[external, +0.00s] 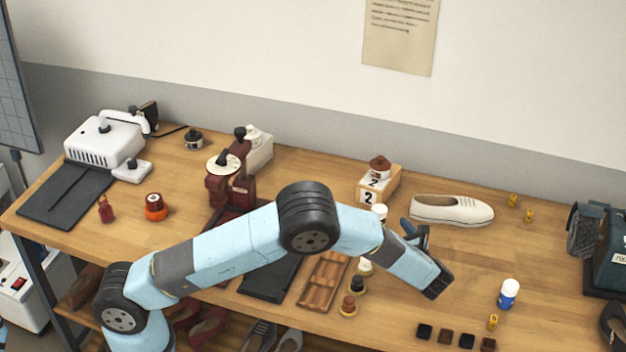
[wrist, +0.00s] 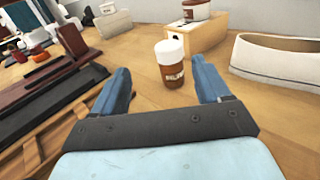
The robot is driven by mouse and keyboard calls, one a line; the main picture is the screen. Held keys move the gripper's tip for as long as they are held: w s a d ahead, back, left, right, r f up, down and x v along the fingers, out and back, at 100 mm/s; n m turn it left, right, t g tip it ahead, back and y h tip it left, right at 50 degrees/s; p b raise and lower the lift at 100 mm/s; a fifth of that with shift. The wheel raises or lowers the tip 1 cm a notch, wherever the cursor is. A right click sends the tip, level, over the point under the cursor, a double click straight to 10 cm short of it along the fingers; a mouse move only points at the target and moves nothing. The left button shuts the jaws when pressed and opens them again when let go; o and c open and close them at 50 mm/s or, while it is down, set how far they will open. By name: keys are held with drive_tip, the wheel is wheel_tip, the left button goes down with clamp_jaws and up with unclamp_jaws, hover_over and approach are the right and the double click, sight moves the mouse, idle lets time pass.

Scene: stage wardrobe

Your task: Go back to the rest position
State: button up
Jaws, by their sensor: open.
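My gripper (external: 416,232) is open, above the right half of the workbench (external: 560,240). In the wrist view both blue fingers of my gripper (wrist: 162,76) are spread with nothing between them. A small brown bottle with a white cap and label (wrist: 171,66) stands upright on the bench beyond the fingertips, apart from them. Its white cap (external: 379,210) shows in the external view, with my arm hiding most of its body. My arm is bent, with its elbow raised over the bench.
A wooden block marked 2 (external: 391,184) carries a brown-lidded jar (external: 379,166). A cream shoe (external: 452,210) lies to its right. A wooden tray (external: 323,281) and small jars (external: 348,306) lie near the arm. A blue-and-white bottle (external: 508,294) stands at the right. The air above the bench looks clear.

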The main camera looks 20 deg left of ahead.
drive_tip(key=w+a+r+n+g+h, duration=0.1)
drive_tip(key=w+a+r+n+g, duration=0.15)
drive_tip(key=a+r, duration=0.45)
drive_tip(key=w+a+r+n+g, duration=0.1)
drive_tip(key=a+r+n+g, duration=0.25)
drive_tip(key=a, duration=0.65)
drive_tip(key=s+a+r+n+g+h, duration=0.1)
drive_tip(key=s+a+r+n, duration=0.3)
drive_tip(key=a, duration=0.5)
drive_tip(key=s+a+r+n+g+h, duration=0.2)
drive_tip(key=s+a+r+n+h, duration=0.2)
drive_tip(key=a, duration=0.6)
drive_tip(key=s+a+r+n+g+h, duration=0.1)
drive_tip(key=s+a+r+n+h, duration=0.2)
drive_tip(key=s+a, duration=0.5)
drive_tip(key=shift+s+a+r+n, duration=0.1)
drive_tip(key=shift+a+r+n, duration=0.6)
drive_tip(key=shift+n, duration=0.4)
drive_tip(key=s+a+n+t+h, duration=0.1)
drive_tip(key=s+a+n, duration=0.2)
drive_tip(key=s, duration=0.3)
drive_tip(key=s+a+n+t+h, duration=0.1)
drive_tip(key=s+a+n, duration=0.2)
drive_tip(key=s+n, duration=0.2)
drive_tip(key=s, duration=0.2)
drive_tip(key=shift+s+a+t+h, duration=0.3)
drive_tip(key=shift+t+h, duration=0.1)
drive_tip(key=shift+r, duration=0.1)
